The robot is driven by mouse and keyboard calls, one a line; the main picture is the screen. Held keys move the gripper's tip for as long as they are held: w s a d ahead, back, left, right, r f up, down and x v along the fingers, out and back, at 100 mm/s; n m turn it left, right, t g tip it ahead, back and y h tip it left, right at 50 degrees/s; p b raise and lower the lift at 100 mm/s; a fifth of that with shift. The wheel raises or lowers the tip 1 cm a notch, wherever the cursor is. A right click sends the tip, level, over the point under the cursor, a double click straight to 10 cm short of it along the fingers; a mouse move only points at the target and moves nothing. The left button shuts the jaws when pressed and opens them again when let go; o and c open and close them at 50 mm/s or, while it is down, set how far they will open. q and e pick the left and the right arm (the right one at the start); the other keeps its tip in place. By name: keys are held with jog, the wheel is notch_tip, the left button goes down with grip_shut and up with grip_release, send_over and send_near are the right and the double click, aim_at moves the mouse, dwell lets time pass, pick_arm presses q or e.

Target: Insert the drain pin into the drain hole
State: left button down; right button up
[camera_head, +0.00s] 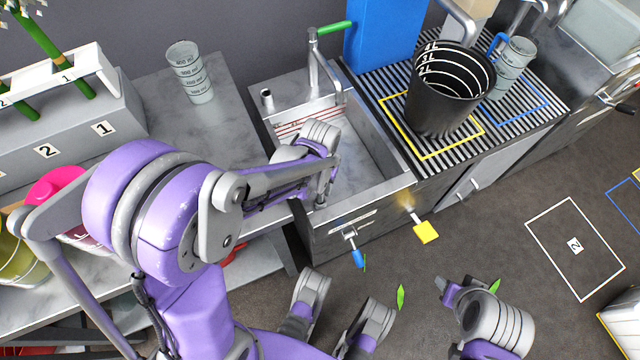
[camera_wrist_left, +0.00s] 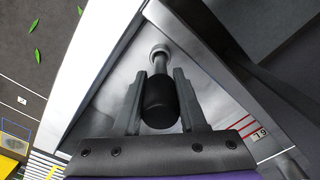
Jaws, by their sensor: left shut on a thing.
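The metal sink (camera_head: 372,150) is in the middle of the head view. My left gripper (camera_head: 321,196) points down into its near left part. In the left wrist view, my left gripper (camera_wrist_left: 157,98) is shut on the black-topped drain pin (camera_wrist_left: 160,103). A grey stem runs from the black top toward the round, light-rimmed drain hole (camera_wrist_left: 160,49) in the sink floor. The stem's end lines up with the hole, but I cannot tell how deep it sits. The gripper hides the pin in the head view. My right gripper's jaws are not visible.
A tap with a green handle (camera_head: 334,28) stands at the sink's back edge. A black bucket (camera_head: 447,88) stands on the drainboard to the right. A clear measuring cup (camera_head: 190,72) stands on the left counter. Blue (camera_head: 357,258) and yellow (camera_head: 426,232) handles stick out in front.

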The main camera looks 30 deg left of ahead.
pick_arm(q)
jog(key=shift+f+b, duration=0.75)
jog(key=shift+f, duration=0.35)
jog(key=shift+c, duration=1.9)
grip_release()
jog(key=shift+r, duration=0.2)
jog(key=shift+r+p, duration=1.75)
jog(key=shift+r, duration=0.65)
